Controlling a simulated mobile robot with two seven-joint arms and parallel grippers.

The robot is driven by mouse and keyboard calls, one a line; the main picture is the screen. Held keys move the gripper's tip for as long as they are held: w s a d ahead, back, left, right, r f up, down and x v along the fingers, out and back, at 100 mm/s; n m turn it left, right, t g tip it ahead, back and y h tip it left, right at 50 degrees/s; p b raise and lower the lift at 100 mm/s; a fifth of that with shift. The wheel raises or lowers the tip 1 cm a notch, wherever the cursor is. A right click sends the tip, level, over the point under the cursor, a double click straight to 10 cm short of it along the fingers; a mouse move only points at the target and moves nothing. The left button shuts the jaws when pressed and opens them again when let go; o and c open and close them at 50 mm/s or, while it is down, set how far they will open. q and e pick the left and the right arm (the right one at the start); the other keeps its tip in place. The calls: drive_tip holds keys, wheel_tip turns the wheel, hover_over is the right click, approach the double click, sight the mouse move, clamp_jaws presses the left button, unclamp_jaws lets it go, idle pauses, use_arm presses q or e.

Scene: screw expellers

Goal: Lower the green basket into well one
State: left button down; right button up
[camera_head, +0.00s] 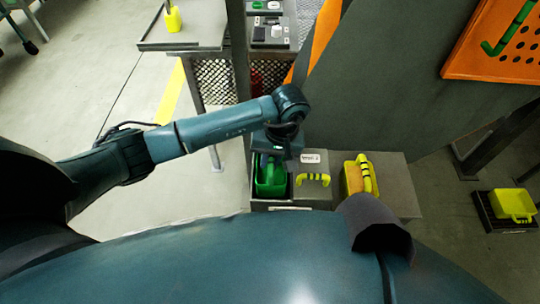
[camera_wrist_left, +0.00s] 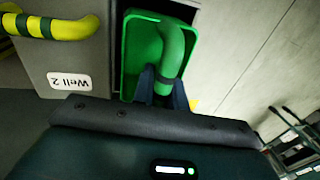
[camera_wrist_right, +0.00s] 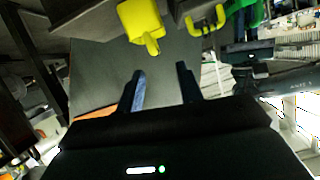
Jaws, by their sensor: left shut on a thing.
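The green basket (camera_head: 268,184) is at the dark opening of the leftmost well (camera_head: 286,206), with its open side up. How deep it sits I cannot tell. My left gripper (camera_head: 281,148) is above it, shut on its green handle. The left wrist view shows the basket (camera_wrist_left: 130,55) and the thick curved handle (camera_wrist_left: 172,48) between the fingers (camera_wrist_left: 162,88). Next to this well is a lid marked "Well 2" (camera_wrist_left: 69,81) with a yellow-and-black handle (camera_head: 313,180). My right gripper (camera_wrist_right: 160,85) is open and empty in the right wrist view.
A yellow basket (camera_head: 353,180) stands on the grey bench right of the Well 2 lid. Another yellow basket (camera_head: 513,204) is on a dark tray at the far right. A large grey panel (camera_head: 390,110) rises behind the wells. Open floor lies to the left.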

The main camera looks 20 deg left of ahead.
use_arm(q)
wheel_tip(320, 180, down, 3)
drive_tip(key=shift+f+b, duration=0.1)
drive_tip(key=shift+b, duration=0.95)
drive_tip(key=shift+f+b, duration=0.65)
drive_tip(key=shift+f, duration=0.05)
drive_tip(key=shift+f+b, duration=0.55)
drive_tip(key=shift+f, duration=0.05)
use_arm(e)
drive_tip(key=shift+s+d+r+n+t, duration=0.15)
drive_tip(key=shift+s+d+n+t, duration=0.15)
drive_tip(key=shift+s+d+t, duration=0.3)
use_arm(q)
drive_tip(key=shift+f, duration=0.1)
use_arm(e)
drive_tip(key=shift+f, duration=0.2)
use_arm(q)
drive_tip(key=shift+f, duration=0.1)
use_arm(e)
drive_tip(key=shift+f, duration=0.3)
use_arm(q)
drive_tip(key=shift+f+b, duration=0.35)
drive_tip(key=shift+b, duration=0.25)
use_arm(e)
drive_tip(key=shift+w+f, duration=0.1)
drive_tip(key=shift+f, duration=0.05)
